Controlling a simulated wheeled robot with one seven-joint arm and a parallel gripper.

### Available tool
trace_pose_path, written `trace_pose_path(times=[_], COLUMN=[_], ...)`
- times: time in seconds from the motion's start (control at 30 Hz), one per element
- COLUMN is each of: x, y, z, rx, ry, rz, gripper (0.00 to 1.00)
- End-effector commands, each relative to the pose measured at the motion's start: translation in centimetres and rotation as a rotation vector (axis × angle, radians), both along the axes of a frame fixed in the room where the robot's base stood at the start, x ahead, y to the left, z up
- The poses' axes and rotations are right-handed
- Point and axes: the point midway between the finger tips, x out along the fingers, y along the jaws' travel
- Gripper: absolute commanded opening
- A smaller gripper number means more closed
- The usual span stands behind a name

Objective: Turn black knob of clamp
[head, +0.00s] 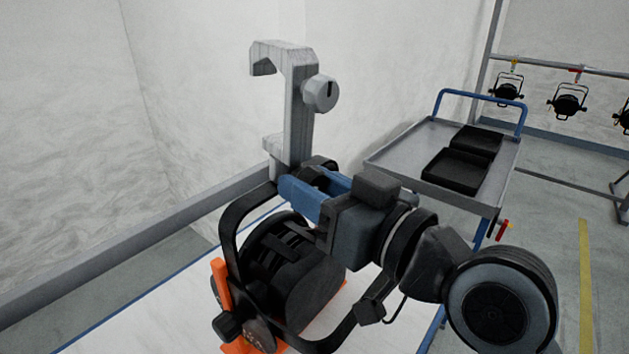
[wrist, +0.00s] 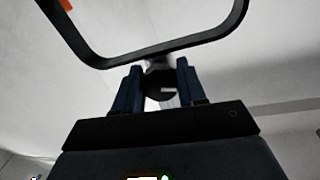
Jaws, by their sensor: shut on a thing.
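The grey hook-shaped clamp (head: 298,115) stands upright on top of the black yoke (head: 232,225) of a par can (head: 290,270). A round grey knob (head: 320,93) with a dark slot sits on the clamp's upper right side. The black knob (head: 320,166) is at the clamp's foot, partly hidden by my gripper (head: 303,185). In the wrist view, the black knob (wrist: 160,88) sits between the two blue fingers of my gripper (wrist: 159,72). My gripper is shut on this knob, reaching it from the right.
The can rests on a white surface (head: 130,325) with orange parts (head: 221,284) beside it. A grey cart (head: 400,155) with black trays (head: 455,170) stands behind on the right. More lamps (head: 568,103) hang from a rail at the far right. A wall stands behind the clamp.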

Motion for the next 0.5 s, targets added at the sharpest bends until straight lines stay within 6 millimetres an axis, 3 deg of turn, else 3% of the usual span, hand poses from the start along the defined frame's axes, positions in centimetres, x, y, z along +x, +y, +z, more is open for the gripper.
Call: trace_pose_path(times=[0.27,0.3,0.5], x=[0.01,0.02,0.01], y=[-0.02,-0.03,-0.03], z=[0.03,0.02,0.01], rx=[0.009,0.009,0.008], ry=[0.007,0.007,0.006], rz=[0.000,0.000,0.000], gripper=[0.10,0.43,0.62])
